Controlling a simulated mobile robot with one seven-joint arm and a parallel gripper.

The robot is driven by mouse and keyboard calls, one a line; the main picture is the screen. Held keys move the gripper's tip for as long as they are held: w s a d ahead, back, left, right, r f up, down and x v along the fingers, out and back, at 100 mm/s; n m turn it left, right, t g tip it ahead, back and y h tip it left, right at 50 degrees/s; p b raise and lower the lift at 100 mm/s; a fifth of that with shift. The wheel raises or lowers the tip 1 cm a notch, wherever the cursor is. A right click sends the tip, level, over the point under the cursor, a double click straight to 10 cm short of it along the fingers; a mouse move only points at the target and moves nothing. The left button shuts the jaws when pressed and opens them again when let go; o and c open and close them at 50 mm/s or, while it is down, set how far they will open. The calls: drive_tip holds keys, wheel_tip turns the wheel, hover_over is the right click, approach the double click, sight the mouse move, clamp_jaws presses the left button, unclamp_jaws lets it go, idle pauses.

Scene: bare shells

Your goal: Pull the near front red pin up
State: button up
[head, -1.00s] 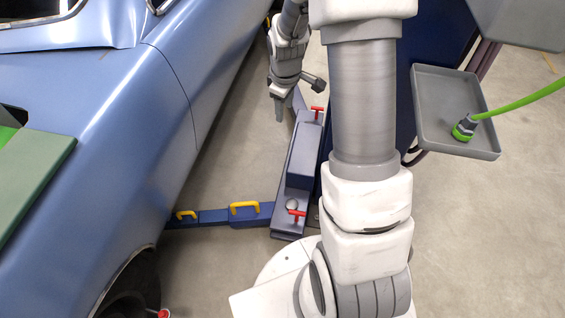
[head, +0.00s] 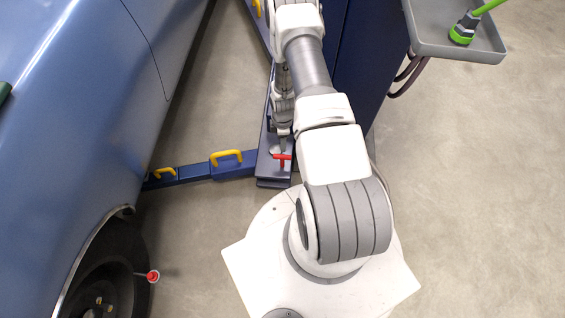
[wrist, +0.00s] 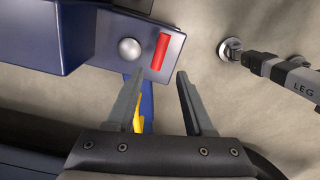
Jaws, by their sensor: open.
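The near red pin (head: 282,157) has a T-shaped red handle and stands on the near end of the blue lift base (head: 272,183). In the wrist view its red bar (wrist: 160,52) lies just beyond the fingertips, beside a silver dome (wrist: 130,48) on the blue plate. My gripper (head: 283,145) is close to the pin from the far side in the head view. In the wrist view the open fingers (wrist: 161,75) have nothing between them at the tips, and the bar is roughly in line with the gap. Whether they touch the pin cannot be told.
A blue lift arm (head: 195,172) with yellow handles (head: 227,157) runs left under the blue car (head: 90,110). The blue column (head: 362,75) and a grey tray (head: 475,45) stand at the right. A red-topped rod (head: 153,276) is by the wheel.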

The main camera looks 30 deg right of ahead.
sight(283, 166)
wheel_tip(283, 166, down, 17)
drive_tip(key=b, duration=0.6)
clamp_jaws()
idle(1.2)
